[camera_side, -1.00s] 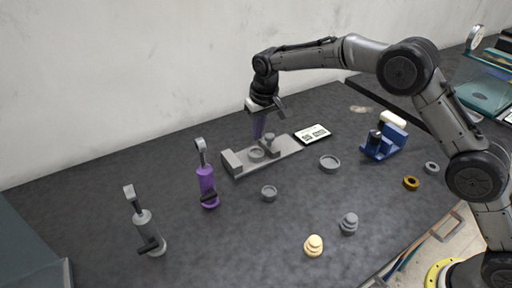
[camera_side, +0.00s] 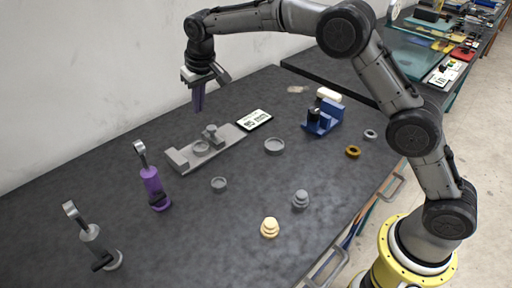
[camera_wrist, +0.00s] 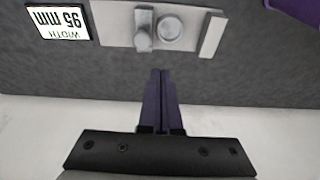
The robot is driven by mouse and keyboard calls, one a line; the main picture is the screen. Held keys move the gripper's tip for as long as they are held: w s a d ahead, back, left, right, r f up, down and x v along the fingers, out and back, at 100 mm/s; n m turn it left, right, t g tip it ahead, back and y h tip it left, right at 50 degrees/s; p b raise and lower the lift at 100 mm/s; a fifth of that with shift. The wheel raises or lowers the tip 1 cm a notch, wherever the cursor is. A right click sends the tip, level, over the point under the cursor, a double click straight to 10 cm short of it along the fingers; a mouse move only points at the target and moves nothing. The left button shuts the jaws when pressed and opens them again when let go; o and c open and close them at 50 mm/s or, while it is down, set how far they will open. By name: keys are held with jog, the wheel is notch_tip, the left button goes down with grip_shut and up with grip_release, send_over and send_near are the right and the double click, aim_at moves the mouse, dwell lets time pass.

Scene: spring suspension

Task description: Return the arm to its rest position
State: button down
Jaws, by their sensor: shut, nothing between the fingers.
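My gripper (camera_side: 199,103) hangs in the air above the back part of the dark table, pointing down, with nothing in it. Its purple fingers are together, and they show pressed side by side in the wrist view (camera_wrist: 160,85). Below the fingers and a little towards the front lies the grey fixture plate (camera_side: 230,136) with raised blocks and a round seat. In the wrist view the plate (camera_wrist: 115,22) is at the top, apart from the fingertips. The fingers touch nothing.
A sign (camera_side: 254,119) lies beside the plate. A purple damper (camera_side: 153,188) and a grey damper (camera_side: 97,247) stand at the left. A blue holder (camera_side: 321,119), a grey ring (camera_side: 274,146), a cream stepped piece (camera_side: 269,228) and a grey stepped piece (camera_side: 300,200) occupy the table.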

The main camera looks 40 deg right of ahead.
jog(key=s+d+r+m+t, duration=0.1)
jog(key=s+d+r, duration=0.25)
jog(key=r, duration=0.35)
jog(key=s+d+r+t, duration=0.1)
jog(key=s+d+r, duration=0.2)
jog(key=s+r, duration=0.35)
jog(key=s+d+r+t, duration=0.1)
jog(key=s+d+r, duration=0.15)
jog(key=s, duration=0.35)
jog(key=s+d+r, duration=0.2)
jog(key=s+r, duration=0.2)
jog(key=s, duration=0.1)
jog(key=s+d+f, duration=0.1)
jog(key=s+f, duration=0.1)
jog(key=s, duration=0.5)
jog(key=s+d+f, duration=0.1)
jog(key=s+f, duration=0.1)
jog(key=s, duration=0.5)
jog(key=s+f+n, duration=0.1)
jog(key=s+f, duration=0.6)
jog(key=f, duration=0.2)
jog(key=shift+s+f, duration=0.2)
jog(key=shift+s, duration=0.15)
